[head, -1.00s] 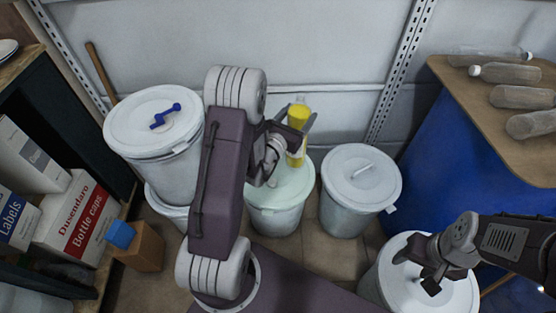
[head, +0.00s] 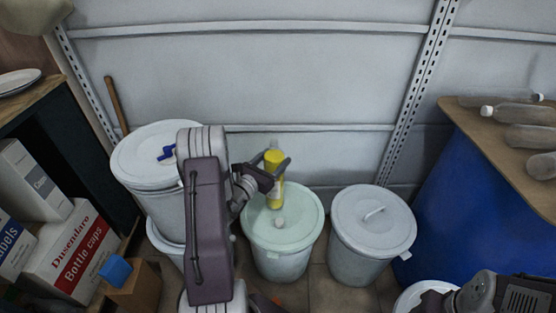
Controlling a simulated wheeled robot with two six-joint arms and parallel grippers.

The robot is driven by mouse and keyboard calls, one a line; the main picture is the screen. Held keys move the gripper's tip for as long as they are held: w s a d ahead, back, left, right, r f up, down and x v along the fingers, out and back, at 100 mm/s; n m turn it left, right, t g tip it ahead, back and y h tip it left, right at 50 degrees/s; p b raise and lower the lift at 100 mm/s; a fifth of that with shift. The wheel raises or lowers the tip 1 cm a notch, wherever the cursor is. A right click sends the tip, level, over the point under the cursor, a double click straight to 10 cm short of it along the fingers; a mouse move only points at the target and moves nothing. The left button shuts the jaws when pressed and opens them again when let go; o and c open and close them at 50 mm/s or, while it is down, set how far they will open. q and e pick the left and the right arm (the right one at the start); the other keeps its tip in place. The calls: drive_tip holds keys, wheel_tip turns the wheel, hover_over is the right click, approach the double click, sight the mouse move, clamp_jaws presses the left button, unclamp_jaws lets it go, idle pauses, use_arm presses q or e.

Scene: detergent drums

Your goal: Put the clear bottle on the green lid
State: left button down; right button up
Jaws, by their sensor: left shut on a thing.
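My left gripper (head: 272,168) is shut on a yellow bottle (head: 275,180) with a pale top, held upright. The bottle's lower end shows against the pale green lid (head: 301,212) of the middle drum, behind its small whitish knob; I cannot tell whether it touches the lid. Several clear bottles (head: 530,138) lie on their sides on the brown board at the right, away from both grippers. My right gripper (head: 428,303) is low at the bottom right, mostly cut off by the frame edge, so its jaws do not show clearly.
A white drum with a grey-white lid (head: 372,217) stands right of the green-lidded one. At left is a drum whose white lid carries a blue object (head: 167,153). A blue barrel (head: 460,210) stands under the board (head: 475,120). Boxes (head: 75,250) sit at lower left.

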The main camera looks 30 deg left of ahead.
use_arm(q)
drive_tip(key=shift+f+b, duration=0.8)
drive_tip(key=shift+f, duration=1)
drive_tip(key=shift+f, duration=0.15)
drive_tip(key=shift+c, duration=1.3)
unclamp_jaws()
